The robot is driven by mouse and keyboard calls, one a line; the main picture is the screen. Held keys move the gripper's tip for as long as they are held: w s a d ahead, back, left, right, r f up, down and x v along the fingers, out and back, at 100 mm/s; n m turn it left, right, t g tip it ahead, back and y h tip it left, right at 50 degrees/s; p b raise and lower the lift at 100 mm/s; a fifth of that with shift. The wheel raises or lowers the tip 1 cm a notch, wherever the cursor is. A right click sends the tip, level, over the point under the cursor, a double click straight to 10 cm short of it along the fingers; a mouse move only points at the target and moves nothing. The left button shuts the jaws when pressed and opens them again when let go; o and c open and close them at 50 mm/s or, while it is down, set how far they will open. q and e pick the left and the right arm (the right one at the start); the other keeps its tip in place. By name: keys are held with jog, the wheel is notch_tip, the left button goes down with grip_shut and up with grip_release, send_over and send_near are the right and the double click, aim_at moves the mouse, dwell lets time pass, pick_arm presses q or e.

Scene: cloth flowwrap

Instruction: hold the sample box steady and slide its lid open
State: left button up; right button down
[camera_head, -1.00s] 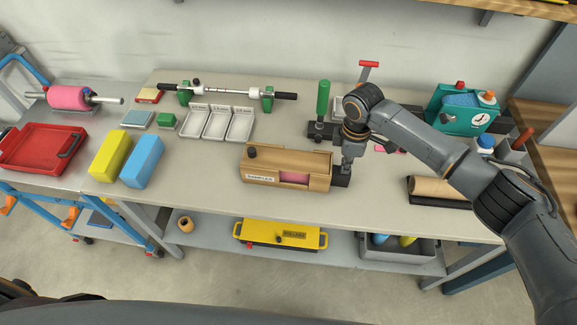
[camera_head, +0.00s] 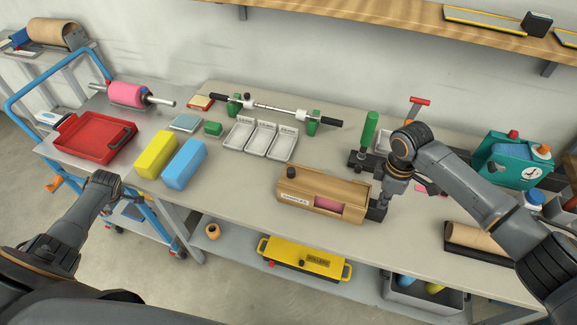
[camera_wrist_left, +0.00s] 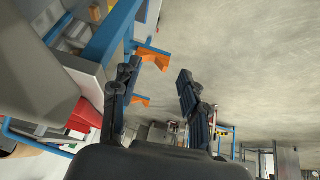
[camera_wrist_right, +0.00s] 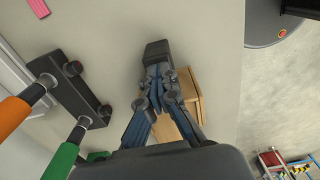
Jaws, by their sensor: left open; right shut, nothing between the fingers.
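The wooden sample box (camera_head: 345,193) stands near the bench's front edge, its label facing front. A dark knob (camera_head: 291,173) sits at the left of its top. Pink material (camera_head: 327,208) shows through an opening in its front. My right gripper (camera_head: 382,204) is shut and empty at the box's right end, by a dark block (camera_wrist_right: 157,49); whether it touches is unclear. In the right wrist view the box (camera_wrist_right: 194,94) is partly hidden behind the fingers. My left gripper (camera_wrist_left: 154,72) is open and empty, low at the left near the blue cart, away from the box.
Yellow (camera_head: 156,154) and blue (camera_head: 183,163) blocks, and white trays (camera_head: 258,152), lie left of and behind the box. A green-handled tool (camera_head: 369,130) stands behind my right gripper. A brown roll (camera_head: 475,238) lies at the right. Bare bench lies left of the box.

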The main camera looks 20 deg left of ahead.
pick_arm(q)
jog(key=w+a+r+n+t, duration=0.1)
jog(key=w+a+r+t, duration=0.1)
jog(key=w+r, duration=0.65)
jog(key=w+a+r+n+t, duration=0.15)
jog(key=w+r, duration=0.35)
jog(key=r, duration=0.6)
jog(key=w+d+m+h, duration=0.1)
jog(key=w+d+m, duration=0.1)
jog(key=d, duration=0.2)
jog(key=w+d+m+h, duration=0.1)
jog(key=w+d+m, duration=0.1)
jog(key=d, duration=0.3)
jog(key=w+d+m+h, duration=0.1)
jog(key=w+d+m, duration=0.1)
jog(key=d+m, duration=0.2)
jog(key=shift+w+d+t, duration=0.2)
jog(key=shift+w+t, duration=0.05)
jog(key=shift+w, duration=0.1)
jog(key=w+d+r+m+h, duration=0.25)
jog(key=d+m, duration=0.65)
jog(key=d, duration=0.6)
jog(key=m+g+h, duration=0.4)
jog(key=m+h, duration=0.1)
jog(key=m, duration=1.4)
send_near(290, 170)
jog(key=shift+n, duration=0.25)
jog(key=x, duration=0.8)
jog(key=shift+d+f, duration=0.2)
jog(key=shift+f, duration=0.15)
